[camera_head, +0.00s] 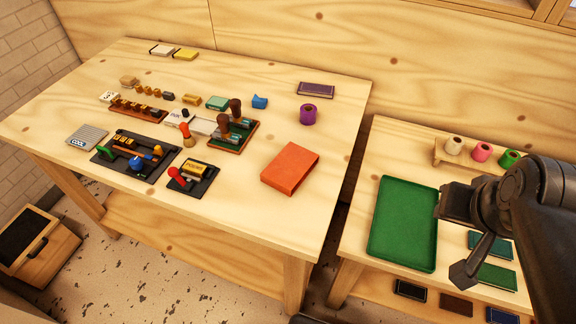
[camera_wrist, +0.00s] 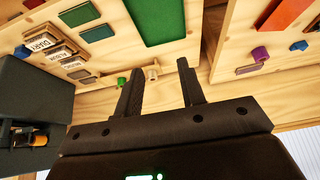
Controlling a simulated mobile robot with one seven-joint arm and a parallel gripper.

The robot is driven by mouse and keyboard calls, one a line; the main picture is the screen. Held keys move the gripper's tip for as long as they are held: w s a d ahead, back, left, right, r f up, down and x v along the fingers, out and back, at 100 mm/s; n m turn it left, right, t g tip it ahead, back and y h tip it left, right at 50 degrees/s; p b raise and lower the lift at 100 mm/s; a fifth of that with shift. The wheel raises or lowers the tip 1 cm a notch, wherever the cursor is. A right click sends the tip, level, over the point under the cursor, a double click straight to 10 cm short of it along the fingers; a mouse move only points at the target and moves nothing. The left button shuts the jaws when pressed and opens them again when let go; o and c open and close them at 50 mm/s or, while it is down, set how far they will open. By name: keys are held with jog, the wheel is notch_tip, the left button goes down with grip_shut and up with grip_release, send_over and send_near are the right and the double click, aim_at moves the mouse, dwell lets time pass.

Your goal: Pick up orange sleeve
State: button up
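The orange sleeve (camera_head: 291,170) is a flat, box-like orange piece. It lies on the left table near its right front part, with clear wood around it. Part of it also shows at the top right edge of the wrist view (camera_wrist: 285,14). My gripper (camera_wrist: 160,78) is open, with two dark fingers apart and nothing between them. In the head view my gripper and arm are at the right, over the right table and well apart from the sleeve.
A purple roll (camera_head: 308,115) stands behind the sleeve, and a dark purple box (camera_head: 316,90) lies farther back. A black tray (camera_head: 192,178) with small items is left of the sleeve. A green tray (camera_head: 404,222) lies on the right table, across a gap between the tables.

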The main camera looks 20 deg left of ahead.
jog(key=shift+o, duration=0.3)
jog(key=o, duration=1.3)
jog(key=shift+o, duration=0.2)
jog(key=m+g, duration=0.3)
jog(key=g, duration=0.3)
send_over(290, 164)
notch_tip(290, 164, down, 14)
jog(key=shift+a+r, duration=0.15)
jog(key=shift+r, duration=0.1)
jog(key=shift+d+f, duration=0.2)
jog(key=shift+f, duration=2.85)
